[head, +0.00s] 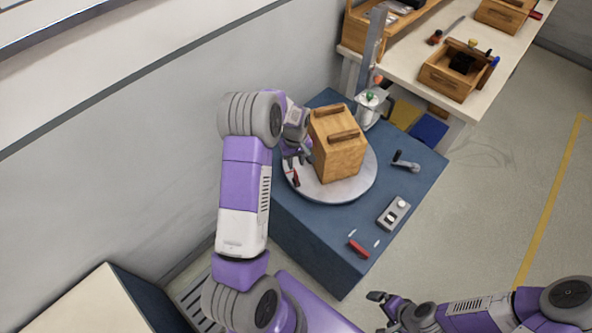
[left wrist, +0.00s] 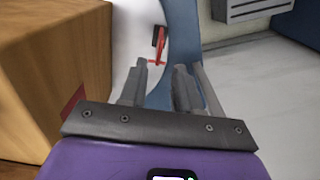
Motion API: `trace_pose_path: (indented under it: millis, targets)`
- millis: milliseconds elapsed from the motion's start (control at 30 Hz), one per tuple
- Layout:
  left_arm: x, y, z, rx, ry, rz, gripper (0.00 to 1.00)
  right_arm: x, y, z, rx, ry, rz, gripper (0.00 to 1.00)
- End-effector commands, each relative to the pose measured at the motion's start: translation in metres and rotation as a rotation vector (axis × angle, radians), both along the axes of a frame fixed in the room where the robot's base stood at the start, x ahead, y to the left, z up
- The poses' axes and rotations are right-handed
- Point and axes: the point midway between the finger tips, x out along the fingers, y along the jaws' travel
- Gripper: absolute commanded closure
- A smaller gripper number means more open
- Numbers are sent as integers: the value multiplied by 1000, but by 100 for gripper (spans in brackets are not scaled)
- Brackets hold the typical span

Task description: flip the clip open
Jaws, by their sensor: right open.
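A small red-and-black piece (head: 295,179), possibly the clip, lies on the left part of the round grey turntable (head: 350,190). It also shows in the left wrist view (left wrist: 158,44), beyond the fingertips and apart from them. A wooden box (head: 338,157) with two dark bars on top stands on the turntable; its side (left wrist: 45,65) fills the left of the wrist view, with a red patch (left wrist: 74,103) low on it. My left gripper (head: 297,160) is beside the box's left side, open with an empty gap. My right gripper (head: 380,311) is open and empty, low and away from the table.
The blue table (head: 315,235) also holds a crank handle (head: 405,161), a grey switch box (head: 393,213) and a red-handled tool (head: 358,249). A white device (head: 370,108) stands behind the box. A workbench (head: 395,66) with wooden trays is at the back right. The floor at right is clear.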

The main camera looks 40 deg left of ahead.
Motion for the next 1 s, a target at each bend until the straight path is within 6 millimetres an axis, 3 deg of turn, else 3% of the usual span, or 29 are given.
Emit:
trace_pose_path:
  millis: [200, 400, 767, 1000]
  targets:
    - [-1, -1, -39, -3, 4, 0, 68, 0, 0, -9, 0, 0, 0, 0]
    - [-1, -1, -63, -3, 2, -2, 68, 0, 0, -13, 0, 0, -1, 0]
    - [0, -2, -69, -3, -1, -3, 68, 0, 0, -14, 0, 0, 0, 0]
    - [0, -2, -69, -3, -1, -3, 100, 0, 0, -14, 0, 0, 0, 0]
